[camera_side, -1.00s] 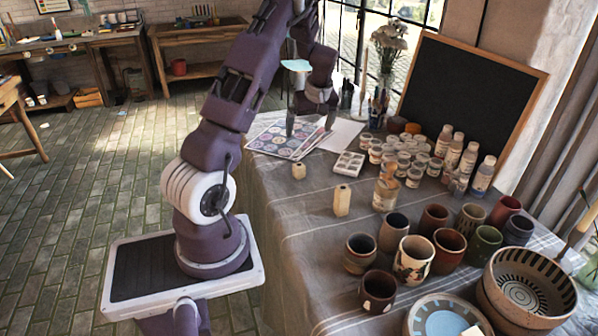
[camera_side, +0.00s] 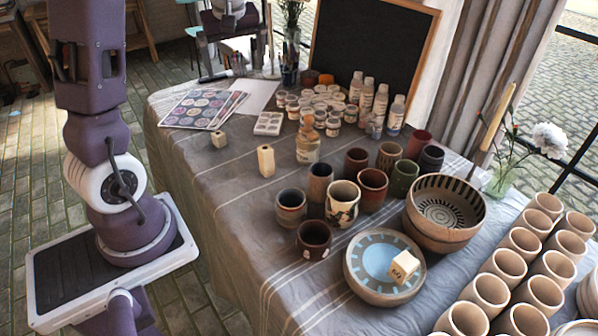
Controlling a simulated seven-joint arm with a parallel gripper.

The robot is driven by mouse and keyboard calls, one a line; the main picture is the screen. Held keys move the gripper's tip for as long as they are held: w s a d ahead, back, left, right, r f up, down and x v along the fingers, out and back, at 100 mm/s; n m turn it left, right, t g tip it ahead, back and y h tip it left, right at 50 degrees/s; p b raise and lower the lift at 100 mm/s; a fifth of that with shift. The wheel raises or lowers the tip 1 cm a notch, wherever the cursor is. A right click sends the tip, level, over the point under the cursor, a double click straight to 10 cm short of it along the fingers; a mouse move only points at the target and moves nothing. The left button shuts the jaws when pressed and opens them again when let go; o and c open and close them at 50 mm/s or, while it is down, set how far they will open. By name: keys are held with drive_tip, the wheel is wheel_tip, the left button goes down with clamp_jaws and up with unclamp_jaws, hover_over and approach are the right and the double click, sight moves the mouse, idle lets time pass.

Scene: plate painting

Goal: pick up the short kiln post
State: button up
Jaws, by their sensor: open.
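A short, pale, squarish kiln post (camera_side: 218,139) stands on the striped cloth near the table's left edge, in front of the colour charts. A taller pale post (camera_side: 265,161) stands upright to its right. A third pale block with dark marks (camera_side: 403,266) rests tilted on the blue-centred plate (camera_side: 352,283). My gripper (camera_side: 238,74) is at the top of the picture, behind and above the short post and clear of it. Its two fingers are apart and nothing shows between them. The top of my gripper is cut off by the frame.
Paint pots (camera_side: 322,100), a white palette (camera_side: 268,123) and a brown bottle (camera_side: 307,143) stand behind and right of the posts. Several cups (camera_side: 291,208) and a large bowl (camera_side: 445,212) crowd the right. The cloth (camera_side: 215,175) around the short post is clear.

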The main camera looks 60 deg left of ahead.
drive_tip(key=s+d+r+m+t+h, duration=0.1)
drive_tip(key=s+d+r+m, duration=0.1)
drive_tip(key=d, duration=0.5)
drive_tip(key=s+d+r+m+t+h, duration=0.1)
drive_tip(key=s+d+m, duration=0.3)
drive_tip(key=d, duration=0.4)
drive_tip(key=s+d+r+m+t+h, duration=0.1)
drive_tip(key=s+d+r+m, duration=0.2)
drive_tip(key=d, duration=0.4)
drive_tip(key=shift+d+m, duration=0.4)
drive_tip(key=shift+m, duration=0.1)
drive_tip(key=s+d+m, duration=0.1)
drive_tip(key=s+d, duration=0.1)
drive_tip(key=s+d+f+m, duration=0.1)
drive_tip(key=s+d+m, duration=0.1)
drive_tip(key=s, duration=0.1)
drive_tip(key=s+d+m+t, duration=0.1)
drive_tip(key=s+d+m, duration=0.1)
drive_tip(key=s, duration=0.1)
drive_tip(key=shift+s+f+h, duration=0.1)
drive_tip(key=shift+f+h, duration=0.2)
drive_tip(key=shift+f, duration=0.1)
drive_tip(key=shift+c, duration=1.1)
drive_tip(key=shift+s+d+f, duration=0.1)
drive_tip(key=shift+s, duration=0.1)
drive_tip(key=c, duration=0.4)
drive_tip(key=shift+c, duration=1.4)
